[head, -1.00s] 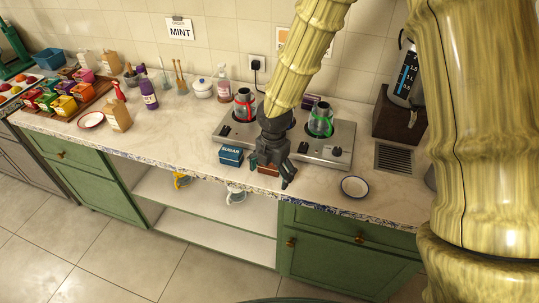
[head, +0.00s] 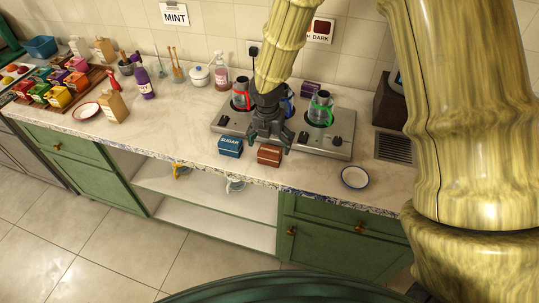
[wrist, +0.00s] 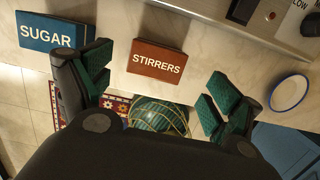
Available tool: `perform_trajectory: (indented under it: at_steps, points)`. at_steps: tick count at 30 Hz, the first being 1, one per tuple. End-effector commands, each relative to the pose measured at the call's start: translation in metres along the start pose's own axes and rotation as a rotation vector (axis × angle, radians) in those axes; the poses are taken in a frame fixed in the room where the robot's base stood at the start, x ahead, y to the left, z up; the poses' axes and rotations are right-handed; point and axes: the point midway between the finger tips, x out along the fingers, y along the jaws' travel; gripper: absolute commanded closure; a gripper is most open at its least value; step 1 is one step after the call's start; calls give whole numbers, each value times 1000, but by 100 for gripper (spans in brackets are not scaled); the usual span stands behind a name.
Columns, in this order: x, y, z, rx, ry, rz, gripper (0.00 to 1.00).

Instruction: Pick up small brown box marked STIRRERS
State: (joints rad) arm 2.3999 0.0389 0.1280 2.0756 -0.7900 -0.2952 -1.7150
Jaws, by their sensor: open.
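The small brown box marked STIRRERS (head: 269,155) stands on the counter near its front edge, just in front of the stove. It also shows in the wrist view (wrist: 157,60), with its label readable, between and beyond my two fingers. My gripper (head: 270,140) is open and empty, above and slightly behind the box in the head view. In the wrist view the green-padded fingertips of my gripper (wrist: 160,85) are spread wider than the box, and I see no contact.
A blue SUGAR box (head: 230,147) stands close to the left of the brown box. A steel stove (head: 335,135) with pots is right behind. A white dish with a blue rim (head: 354,178) lies to the right. The counter front edge (head: 220,174) is near.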

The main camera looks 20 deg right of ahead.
Motion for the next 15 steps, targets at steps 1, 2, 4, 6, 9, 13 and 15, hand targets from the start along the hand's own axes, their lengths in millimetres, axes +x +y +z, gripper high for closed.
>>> perform_trajectory:
  at_steps: [1,2,4,6,9,13,15]
  points:
    - [2,0,0,-1,1,-1,9]
    - [3,1,0,-1,1,-2,9]
    - [9,2,-1,-3,2,-2,9]
    - [16,3,-1,-4,1,-3,9]
    - [26,4,0,-2,1,-2,9]
    - [39,5,-1,-2,1,-2,9]
    - [44,4,-1,-2,2,-2,9]
